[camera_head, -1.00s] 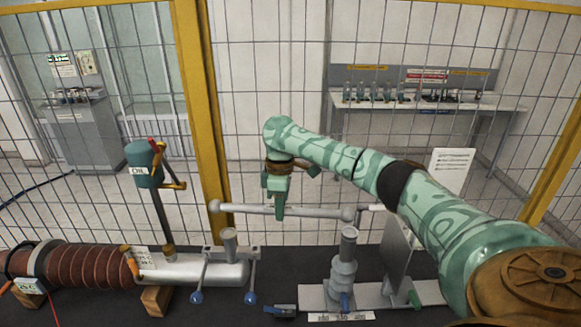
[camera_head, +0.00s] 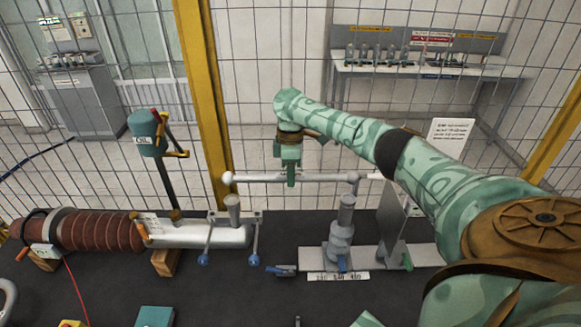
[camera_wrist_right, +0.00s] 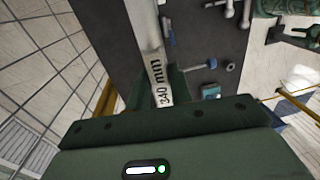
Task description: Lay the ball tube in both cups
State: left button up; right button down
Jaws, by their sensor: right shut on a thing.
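The ball tube (camera_head: 325,178) is a pale grey bar with a ball at each end. My right gripper (camera_head: 291,180) is shut on it left of its middle, holding it level. The left cup (camera_head: 233,208) tops the grey cylinder; the right cup (camera_head: 347,205) tops a stepped grey post. Both stand upright. In the head view the left ball shows above the left cup and the right ball just above the right cup. Depth between them is hard to tell. My left gripper is out of view.
A grey upright plate (camera_head: 391,218) stands right of the post. A wire fence stands behind.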

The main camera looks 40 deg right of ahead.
notch_tip(320, 180, down, 7)
jog(key=b, duration=0.1)
jog(key=shift+r+b, duration=0.2)
jog(key=shift+b, duration=0.1)
jog(key=c, duration=1.2)
grip_release()
jog(key=shift+o, duration=0.2)
jog(key=shift+r, duration=0.1)
notch_tip(320, 180, up, 16)
jog(key=w+d+p, duration=0.1)
jog(key=p, duration=0.1)
jog(key=shift+w, duration=0.25)
